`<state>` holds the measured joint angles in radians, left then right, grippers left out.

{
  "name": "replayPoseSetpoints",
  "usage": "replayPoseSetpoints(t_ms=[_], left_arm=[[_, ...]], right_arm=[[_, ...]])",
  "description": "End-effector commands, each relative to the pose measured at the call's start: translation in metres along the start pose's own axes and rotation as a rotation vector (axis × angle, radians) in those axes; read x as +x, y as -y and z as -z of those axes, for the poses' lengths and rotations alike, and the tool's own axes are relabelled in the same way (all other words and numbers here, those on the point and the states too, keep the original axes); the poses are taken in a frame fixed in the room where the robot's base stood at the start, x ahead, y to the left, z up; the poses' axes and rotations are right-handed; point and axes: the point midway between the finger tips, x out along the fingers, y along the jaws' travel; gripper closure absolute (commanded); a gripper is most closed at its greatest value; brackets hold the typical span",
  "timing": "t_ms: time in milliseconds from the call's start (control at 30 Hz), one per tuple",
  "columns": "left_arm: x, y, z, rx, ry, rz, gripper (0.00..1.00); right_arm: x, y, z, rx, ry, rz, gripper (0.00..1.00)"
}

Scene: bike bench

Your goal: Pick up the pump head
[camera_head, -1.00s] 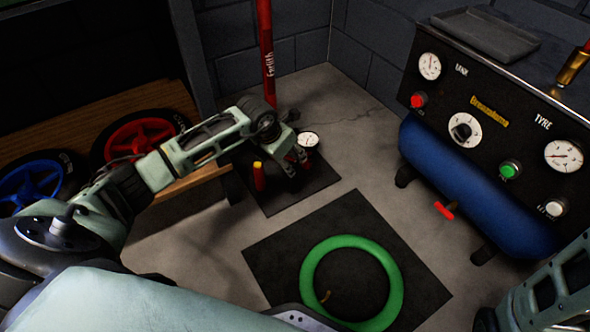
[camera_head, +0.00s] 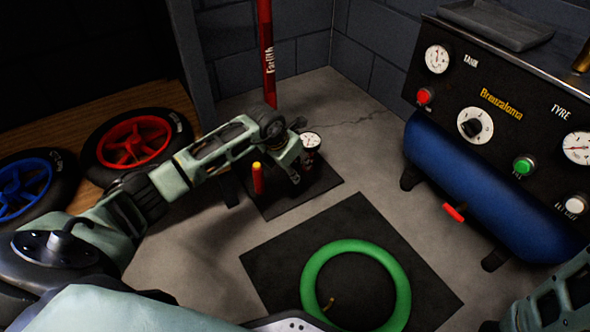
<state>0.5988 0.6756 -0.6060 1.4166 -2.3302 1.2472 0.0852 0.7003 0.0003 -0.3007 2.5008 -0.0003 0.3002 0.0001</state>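A tall red floor pump (camera_head: 267,50) stands on a small black mat (camera_head: 318,188) by the back wall. A round white gauge (camera_head: 311,140) shows low beside it. A small red-and-yellow upright piece (camera_head: 257,179) stands at the mat's left; I cannot tell whether it is the pump head. My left gripper (camera_head: 294,176) points down over the mat, just right of that piece and close below the gauge. Its fingers are small and dark, so I cannot tell whether they are open or hold anything. My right arm shows at the lower right; its gripper is out of view.
A green tyre or tube (camera_head: 312,270) with a brass valve lies on a larger black mat (camera_head: 440,296). A blue-tank compressor (camera_head: 470,185) with a dial panel stands at right. Red (camera_head: 133,143) and blue (camera_head: 20,190) wheels lie on a wooden bench at left. Floor between is clear.

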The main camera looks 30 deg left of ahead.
Motion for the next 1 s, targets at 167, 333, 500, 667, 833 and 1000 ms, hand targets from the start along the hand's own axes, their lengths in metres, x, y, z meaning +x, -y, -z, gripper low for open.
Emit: replayPoseSetpoints(t_ms=[167, 333, 500, 667, 833, 1000], left_arm=[[0.000, 0.000, 0.000, 0.000, -0.001, 0.000, 0.86], [0.000, -0.001, 0.001, 0.000, -0.001, -0.001, 1.00], [0.000, -0.001, 0.000, 0.000, 0.001, -0.002, 1.00], [-0.001, -0.001, 0.000, -0.001, 0.001, -0.002, 1.00], [-0.007, -0.002, -0.003, 0.000, 0.001, -0.003, 1.00], [-0.023, -0.002, -0.010, 0.000, 0.001, -0.005, 1.00]], right_arm=[[0.000, 0.000, 0.000, 0.000, 0.000, 0.000, 0.60], [0.000, 0.000, 0.000, 0.000, 0.000, 0.000, 0.60], [0.000, 0.000, 0.000, 0.000, 0.000, 0.000, 0.60], [0.001, 0.000, 0.000, 0.000, 0.000, 0.000, 0.60], [0.006, -0.002, -0.003, -0.001, 0.001, 0.000, 0.60], [0.020, -0.004, -0.008, -0.001, 0.001, 0.000, 0.60]])
